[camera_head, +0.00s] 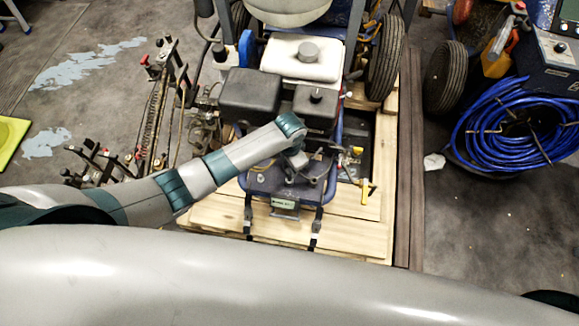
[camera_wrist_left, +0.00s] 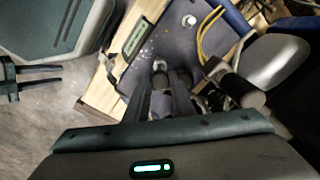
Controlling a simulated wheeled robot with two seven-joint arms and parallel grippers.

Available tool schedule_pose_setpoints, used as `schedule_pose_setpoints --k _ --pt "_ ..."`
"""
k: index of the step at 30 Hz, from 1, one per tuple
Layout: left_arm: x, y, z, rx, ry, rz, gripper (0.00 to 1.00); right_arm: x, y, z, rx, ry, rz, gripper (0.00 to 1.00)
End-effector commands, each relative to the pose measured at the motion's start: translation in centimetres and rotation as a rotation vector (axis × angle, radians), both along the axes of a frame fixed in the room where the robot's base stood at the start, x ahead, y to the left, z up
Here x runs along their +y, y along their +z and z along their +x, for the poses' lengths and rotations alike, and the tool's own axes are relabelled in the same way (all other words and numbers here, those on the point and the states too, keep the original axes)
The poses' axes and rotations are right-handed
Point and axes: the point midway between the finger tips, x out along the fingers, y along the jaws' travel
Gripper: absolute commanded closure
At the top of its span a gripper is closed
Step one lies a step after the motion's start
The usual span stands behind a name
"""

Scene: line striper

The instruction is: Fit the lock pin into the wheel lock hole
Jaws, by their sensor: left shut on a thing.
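My left gripper (camera_head: 308,174) is low over the blue front deck (camera_head: 265,182) of the line striper. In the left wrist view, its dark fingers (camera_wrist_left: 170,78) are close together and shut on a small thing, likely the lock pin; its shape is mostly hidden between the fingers. The blue-grey deck (camera_wrist_left: 175,50) lies just beyond the fingertips. I cannot make out the wheel lock hole in either view. My right gripper (camera_wrist_left: 61,75) shows at the left edge of the left wrist view, with two fingers apart and nothing between them.
The striper's engine (camera_head: 303,60) and black boxes (camera_head: 250,92) stand behind my left arm. A yellow-handled valve (camera_head: 366,190) is right of the deck. The machine stands on a wooden pallet (camera_head: 350,205). A coiled blue hose (camera_head: 515,130) lies at the right. Floor between is clear.

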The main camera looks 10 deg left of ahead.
Motion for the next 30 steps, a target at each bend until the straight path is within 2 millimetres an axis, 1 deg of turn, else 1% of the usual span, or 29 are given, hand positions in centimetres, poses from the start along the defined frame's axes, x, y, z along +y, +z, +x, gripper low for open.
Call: schedule_pose_setpoints --k 14,30 --pt "0.0 -0.1 0.0 0.0 0.0 0.0 0.97 0.0 0.0 0.0 0.0 0.0 0.0 0.69" --pt "0.0 -1.1 0.0 -0.001 0.0 -0.001 0.97 0.0 -0.5 -0.1 0.002 0.0 0.0 0.69"
